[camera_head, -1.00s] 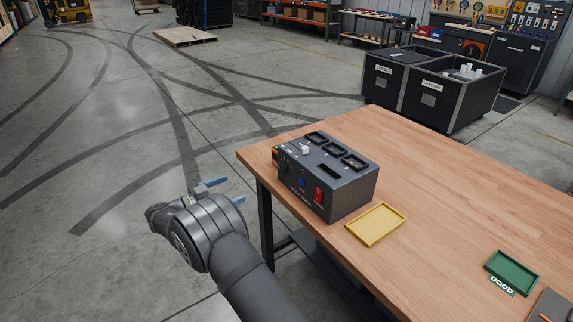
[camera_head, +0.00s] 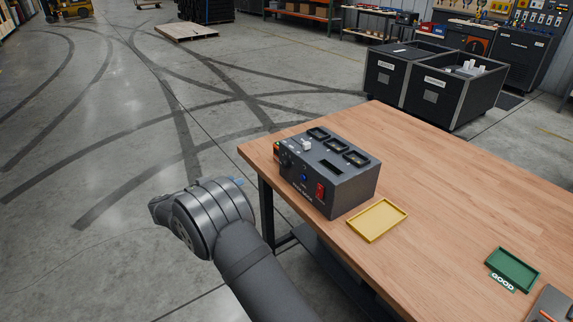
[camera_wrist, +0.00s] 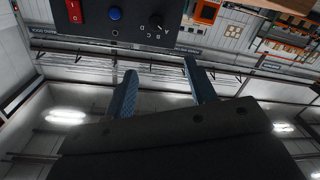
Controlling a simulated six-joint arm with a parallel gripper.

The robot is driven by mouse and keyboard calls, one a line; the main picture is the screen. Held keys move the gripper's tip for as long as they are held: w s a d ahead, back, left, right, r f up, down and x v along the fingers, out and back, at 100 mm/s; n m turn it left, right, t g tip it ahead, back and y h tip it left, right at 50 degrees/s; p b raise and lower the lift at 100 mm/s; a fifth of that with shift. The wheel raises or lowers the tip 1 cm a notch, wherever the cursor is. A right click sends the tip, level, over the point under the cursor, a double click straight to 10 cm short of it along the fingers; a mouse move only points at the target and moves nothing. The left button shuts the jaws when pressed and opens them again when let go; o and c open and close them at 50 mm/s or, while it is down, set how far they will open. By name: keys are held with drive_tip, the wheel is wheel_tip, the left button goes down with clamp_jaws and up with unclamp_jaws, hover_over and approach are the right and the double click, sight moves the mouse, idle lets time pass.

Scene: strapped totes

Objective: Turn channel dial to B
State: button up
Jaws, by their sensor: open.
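A dark control box (camera_head: 352,191) stands near the left corner of the wooden table. Its front carries a red rocker switch (camera_head: 320,190), a blue button (camera_head: 304,178) and a dark channel dial (camera_head: 286,160) toward the left end. In the wrist view the box appears upside down at the top, with the dial (camera_wrist: 157,22) beside the letters A, B, C and D. Which letter the dial points to is too small to tell. My gripper (camera_wrist: 159,68) is open and empty, its blue fingers apart from the box. In the head view my wrist mostly hides the fingers.
A green tray (camera_head: 500,282) marked GOOD lies at the right on the table (camera_head: 450,195). Two dark totes (camera_head: 424,116) stand behind the table. The floor left of the table is clear.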

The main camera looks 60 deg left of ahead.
drive_tip(key=w+d+r+n+g+y, duration=0.1)
drive_tip(key=r+n, duration=0.1)
drive_tip(key=n, duration=0.5)
drive_tip(key=n+g+y, duration=0.3)
drive_tip(key=n, duration=1.5)
approach(283, 165)
drive_tip(key=x, duration=0.8)
drive_tip(key=shift+w+a+f, duration=0.1)
drive_tip(key=shift+w, duration=0.15)
drive_tip(key=c, duration=1)
drive_tip(key=shift+o, duration=0.2)
